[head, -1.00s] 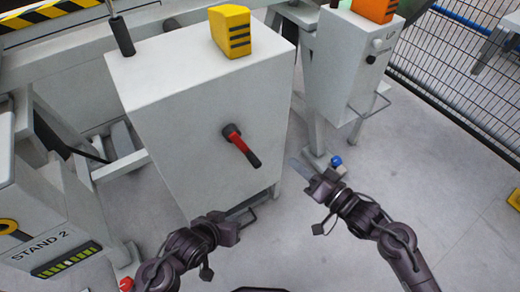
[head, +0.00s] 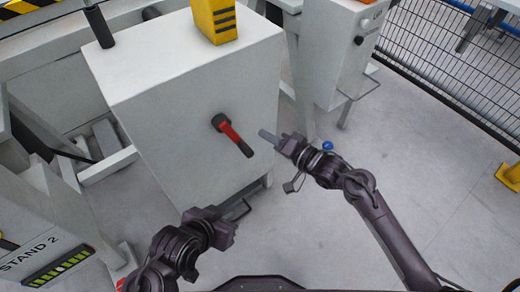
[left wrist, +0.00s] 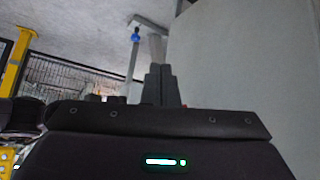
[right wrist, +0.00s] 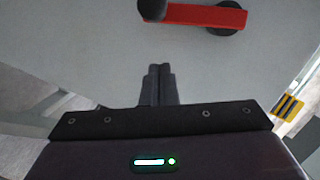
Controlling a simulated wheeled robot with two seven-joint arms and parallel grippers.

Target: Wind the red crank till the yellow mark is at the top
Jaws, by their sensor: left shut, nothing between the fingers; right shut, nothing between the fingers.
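The red crank (head: 232,134) is on the front face of a pale grey cabinet (head: 185,115). Its arm slants down and right from a dark hub to a black grip. In the right wrist view the crank (right wrist: 208,16) lies across the top, beyond the fingertips. My right gripper (head: 267,136) is shut and empty, just right of the crank's grip; I see no hold on it. My left gripper (head: 236,220) is shut and empty, low by the cabinet's lower front. I cannot make out a yellow mark on or around the crank.
A yellow block with black stripes (head: 214,20) and a dark upright post (head: 98,25) stand on the cabinet. A second grey cabinet (head: 335,50) stands to the right, before a mesh fence (head: 445,75). Floor at right is open.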

